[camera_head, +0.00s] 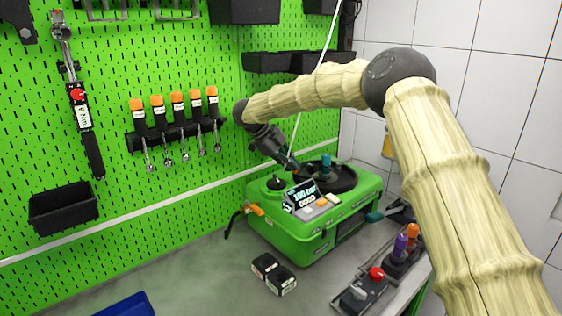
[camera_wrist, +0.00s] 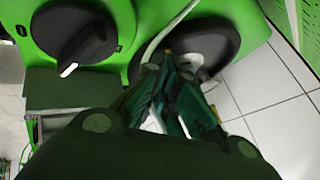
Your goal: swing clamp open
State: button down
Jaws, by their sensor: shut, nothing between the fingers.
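The green test bench unit (camera_head: 310,225) stands on the grey table, with a round black fixture (camera_head: 335,179) on top. An upright teal piece (camera_head: 326,161), possibly part of the clamp, stands at this fixture. My gripper (camera_head: 293,163) is shut and empty, tilted down at the fixture's left side. In the wrist view, my gripper (camera_wrist: 172,72) points at the black ring (camera_wrist: 228,40) with a pale centre. Its fingers cover part of the ring. I cannot clearly tell the clamp's arm or whether the fingers touch it.
A black knob (camera_wrist: 75,38) with a white mark sits beside the ring. The unit's display (camera_head: 300,197) faces front. A green pegboard (camera_head: 150,60) stands behind.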

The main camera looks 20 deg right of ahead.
jog(key=shift+w+d+p, duration=0.25)
jog(key=shift+w+p, duration=0.05)
jog(key=shift+w, duration=0.2)
dwell(1.0)
dwell(1.5)
